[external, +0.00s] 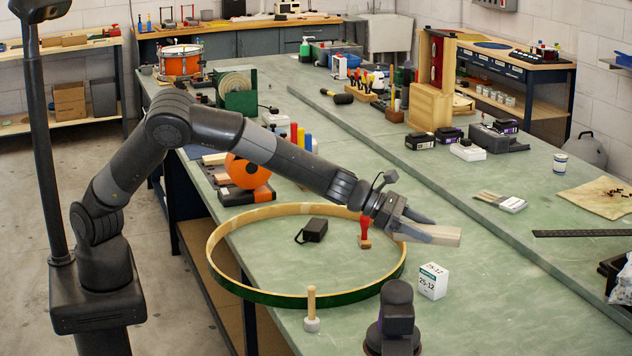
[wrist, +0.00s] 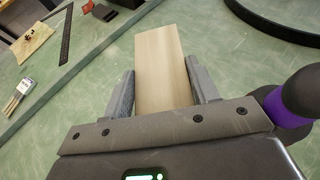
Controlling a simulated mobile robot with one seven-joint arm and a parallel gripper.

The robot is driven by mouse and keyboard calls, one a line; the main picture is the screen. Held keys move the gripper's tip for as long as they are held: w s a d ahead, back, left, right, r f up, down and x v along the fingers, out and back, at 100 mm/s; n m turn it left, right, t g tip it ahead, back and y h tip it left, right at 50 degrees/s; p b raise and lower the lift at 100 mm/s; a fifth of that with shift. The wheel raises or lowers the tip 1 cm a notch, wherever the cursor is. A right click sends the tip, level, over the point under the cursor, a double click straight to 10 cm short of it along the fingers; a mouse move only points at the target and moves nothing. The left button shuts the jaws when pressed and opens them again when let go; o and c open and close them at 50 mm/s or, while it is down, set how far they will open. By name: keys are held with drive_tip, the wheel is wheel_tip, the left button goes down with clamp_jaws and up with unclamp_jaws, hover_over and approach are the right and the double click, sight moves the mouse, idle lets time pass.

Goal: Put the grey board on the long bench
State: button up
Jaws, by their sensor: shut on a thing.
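The board (external: 446,235) is a pale, greyish-beige flat wooden piece. My gripper (external: 418,230) is shut on it, and the board sticks out past the fingers to the right. In the wrist view the board (wrist: 163,62) lies lengthwise between the two fingers of my gripper (wrist: 163,95), one on each side. The long bench (external: 490,300) has a worn green top, which also shows in the wrist view (wrist: 100,65). The board appears to be held above the bench top, apart from it. The exact height is hard to tell.
A large green-edged hoop (external: 300,299) lies below my arm. A white box (external: 433,281) stands beneath the board, near a red-handled stamp (external: 365,233) and a dark purple-banded object (external: 397,313). Bare bench lies between.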

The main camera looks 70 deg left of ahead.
drive_tip(key=d+r+m+g+h, duration=0.1)
drive_tip(key=d+r, duration=0.3)
drive_tip(key=d, duration=0.2)
hover_over(424, 313)
wheel_tip(424, 313, down, 17)
drive_tip(key=shift+d+r, duration=0.1)
drive_tip(key=shift+r, duration=0.05)
drive_tip(key=shift+f, duration=2.05)
drive_tip(key=o, duration=0.7)
drive_tip(key=shift+f, duration=0.1)
drive_tip(key=shift+o, duration=0.2)
